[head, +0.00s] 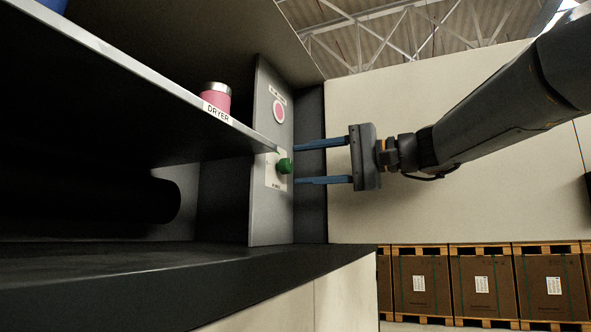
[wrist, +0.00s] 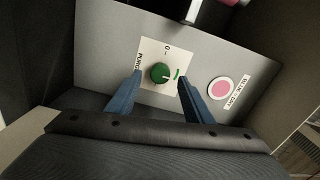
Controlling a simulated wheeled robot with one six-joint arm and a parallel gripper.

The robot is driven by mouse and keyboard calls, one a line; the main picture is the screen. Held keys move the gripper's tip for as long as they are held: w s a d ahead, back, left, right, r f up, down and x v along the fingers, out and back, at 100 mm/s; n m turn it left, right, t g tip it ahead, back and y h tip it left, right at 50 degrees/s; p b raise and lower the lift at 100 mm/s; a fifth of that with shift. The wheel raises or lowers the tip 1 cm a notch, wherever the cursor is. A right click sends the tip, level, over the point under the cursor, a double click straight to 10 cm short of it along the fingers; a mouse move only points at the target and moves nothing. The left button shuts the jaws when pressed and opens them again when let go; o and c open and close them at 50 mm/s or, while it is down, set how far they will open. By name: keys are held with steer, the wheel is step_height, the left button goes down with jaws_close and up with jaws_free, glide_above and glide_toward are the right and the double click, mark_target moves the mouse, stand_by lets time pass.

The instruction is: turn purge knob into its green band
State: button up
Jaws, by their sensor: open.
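The purge knob (head: 285,166) is green and round and sits on a pale plate on an upright grey panel (head: 262,222). In the wrist view the knob (wrist: 160,73) stands on its white plate (wrist: 152,52), with a short green band (wrist: 177,74) printed at its right. The knob's pointer is too small to read surely. My gripper (head: 297,163) is open, its two blue fingers reaching toward the knob from the right. In the wrist view the fingertips (wrist: 160,77) lie either side of the knob, with gaps; I cannot tell how far in front of it they are.
A pink round button (head: 279,112) is on the same panel; it also shows in the wrist view (wrist: 221,88). A shelf edge (head: 150,85) labelled DRYER juts out near the knob, with a pink container (head: 216,97) on it. A dark counter (head: 180,290) lies below.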

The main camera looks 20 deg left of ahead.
steer(key=d, duration=0.4)
steer(key=shift+b, duration=0.3)
